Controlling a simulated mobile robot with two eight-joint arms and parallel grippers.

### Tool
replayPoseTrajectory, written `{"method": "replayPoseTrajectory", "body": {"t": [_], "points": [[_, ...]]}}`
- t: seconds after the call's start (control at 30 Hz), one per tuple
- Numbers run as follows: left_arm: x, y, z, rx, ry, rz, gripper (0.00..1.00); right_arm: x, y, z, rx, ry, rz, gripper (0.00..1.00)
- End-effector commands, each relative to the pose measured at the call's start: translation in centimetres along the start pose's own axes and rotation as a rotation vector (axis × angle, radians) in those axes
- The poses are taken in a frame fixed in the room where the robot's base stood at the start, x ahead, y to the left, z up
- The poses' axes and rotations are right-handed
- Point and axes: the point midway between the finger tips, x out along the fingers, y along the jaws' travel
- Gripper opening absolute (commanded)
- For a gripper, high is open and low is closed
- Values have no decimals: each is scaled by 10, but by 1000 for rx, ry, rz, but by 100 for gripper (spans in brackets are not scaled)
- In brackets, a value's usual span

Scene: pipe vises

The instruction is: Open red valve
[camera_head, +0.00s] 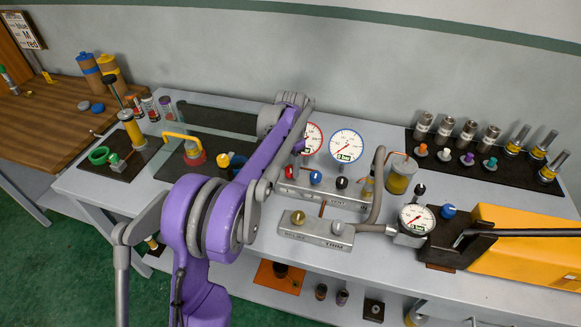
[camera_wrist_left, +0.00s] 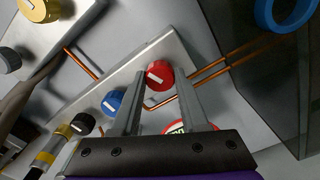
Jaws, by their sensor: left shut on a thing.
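The red valve knob (camera_wrist_left: 160,75) with a white mark sits at one end of a grey manifold block (camera_head: 325,190). In the head view a sliver of the red knob (camera_head: 289,171) shows beside my purple left arm. In the left wrist view, my left gripper (camera_wrist_left: 161,72) has one finger on each side of the red knob and is shut on it. The fingertips are mostly hidden in the head view. A blue knob (camera_head: 316,178) and a black knob (camera_head: 342,182) stand on the same block.
Red-ringed (camera_head: 311,138) and blue-ringed (camera_head: 346,146) gauges stand behind the block. A second block (camera_head: 316,229) with gold and silver knobs lies in front. A grey hose (camera_head: 377,190) and an orange pump (camera_head: 520,240) are at the right.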

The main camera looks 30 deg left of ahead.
Motion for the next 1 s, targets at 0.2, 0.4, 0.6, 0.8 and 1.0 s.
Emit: {"method": "replayPoseTrajectory", "body": {"t": [0.2, 0.4, 0.6, 0.8, 1.0], "points": [[0, 0, 0, -206, 0, 0, 0, 2, 0, 2, 0, -2, 0, 50], [0, 0, 0, -396, 0, 0, 0, 3, 0, 3, 0, -3, 0, 50], [0, 0, 0, -586, 0, -1, 0, 4, 0, 4, 0, -4, 0, 50], [0, 0, 0, -764, 0, -1, 0, 5, 0, 5, 0, -4, 0, 50], [0, 0, 0, -911, 0, -1, 0, 5, 0, 6, 0, -5, 0, 50]]}}
